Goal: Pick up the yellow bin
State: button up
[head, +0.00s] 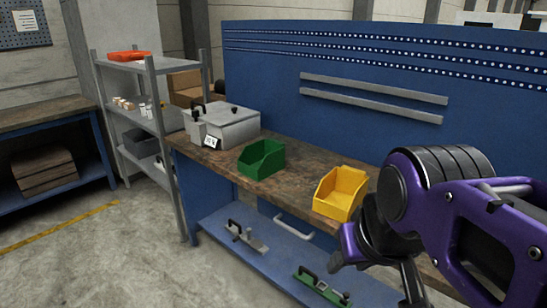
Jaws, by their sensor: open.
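The yellow bin (341,193) stands upright on the wooden top of the blue workbench, close to its front edge. It has an open top and a lowered front lip, and its inside looks empty. My gripper (372,275) is in front of the bench, below and a little right of the bin, pointing down. It is open and I see nothing in it. My purple and black arm comes in from the right and covers part of the bench right of the bin. I cannot tell the exact gap between gripper and bin.
A green bin (262,159) and a grey case (222,127) stand left on the bench top (300,183). Tools lie on the lower blue shelf (262,262). A grey shelf rack (152,66) stands at the left. The concrete floor (120,255) front left is clear.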

aim_at(338, 193)
jog(key=i+j+z, duration=0.6)
jog(key=i+j, duration=0.15)
jog(key=j, duration=0.15)
jog(key=i+j+z, duration=0.3)
jog(key=j, duration=0.25)
